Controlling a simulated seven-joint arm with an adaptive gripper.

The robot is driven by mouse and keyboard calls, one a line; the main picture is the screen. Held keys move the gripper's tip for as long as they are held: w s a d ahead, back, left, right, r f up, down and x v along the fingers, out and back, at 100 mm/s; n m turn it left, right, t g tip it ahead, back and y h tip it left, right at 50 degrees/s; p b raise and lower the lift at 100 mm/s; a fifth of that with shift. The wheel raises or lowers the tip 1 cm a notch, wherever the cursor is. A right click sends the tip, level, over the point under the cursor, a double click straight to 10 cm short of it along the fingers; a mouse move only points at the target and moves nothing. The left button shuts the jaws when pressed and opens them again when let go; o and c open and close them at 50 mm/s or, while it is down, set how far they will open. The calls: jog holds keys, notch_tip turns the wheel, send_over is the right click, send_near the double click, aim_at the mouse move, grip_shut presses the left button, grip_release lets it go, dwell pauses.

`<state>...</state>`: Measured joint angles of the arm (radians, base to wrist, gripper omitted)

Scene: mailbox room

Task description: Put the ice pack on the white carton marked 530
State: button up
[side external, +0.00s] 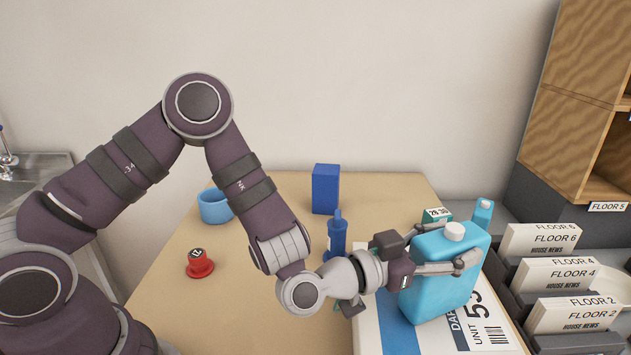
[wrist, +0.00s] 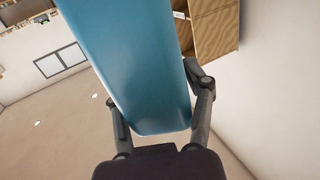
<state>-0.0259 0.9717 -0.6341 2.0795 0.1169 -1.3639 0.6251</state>
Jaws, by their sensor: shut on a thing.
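The ice pack (side external: 436,285) is a light-blue block with a white cap, and it also fills the middle of the wrist view (wrist: 130,65). My gripper (side external: 462,266) is shut on it, with one finger on either side in the wrist view (wrist: 160,115). The ice pack is upright with a slight tilt, over the white carton (side external: 372,325). The carton lies flat at the table's front right, and its label shows "53" with the rest hidden. I cannot tell whether the ice pack's bottom touches the carton.
A blue box (side external: 325,188), a blue bottle (side external: 336,236), a light-blue mug (side external: 214,206) and a red stamp-like object (side external: 199,263) stand on the table (side external: 270,210). A small teal box (side external: 437,215) is behind the ice pack. Trays of floor-marked mail (side external: 541,240) line the right.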

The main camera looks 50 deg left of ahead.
aim_at(419, 254)
jog(key=o, duration=1.4)
jog(key=shift+f, duration=0.1)
jog(key=shift+c, duration=0.2)
jog(key=v, duration=0.7)
jog(key=shift+s, duration=0.15)
jog(key=shift+w+r+m+g+h, duration=0.25)
jog(key=shift+w+m+g+h, duration=0.15)
jog(key=shift+m+g, duration=0.4)
jog(key=s+a+r+n+g+y, duration=0.25)
jog(key=a+g+y, duration=0.35)
jog(key=a, duration=0.5)
jog(key=s+a+r+n+g+y, duration=0.1)
jog(key=s+a+n+g, duration=0.2)
jog(key=s, duration=0.8)
jog(key=shift+a+r+n+y, duration=0.3)
jog(key=shift+a+n, duration=0.05)
jog(key=shift+a, duration=0.7)
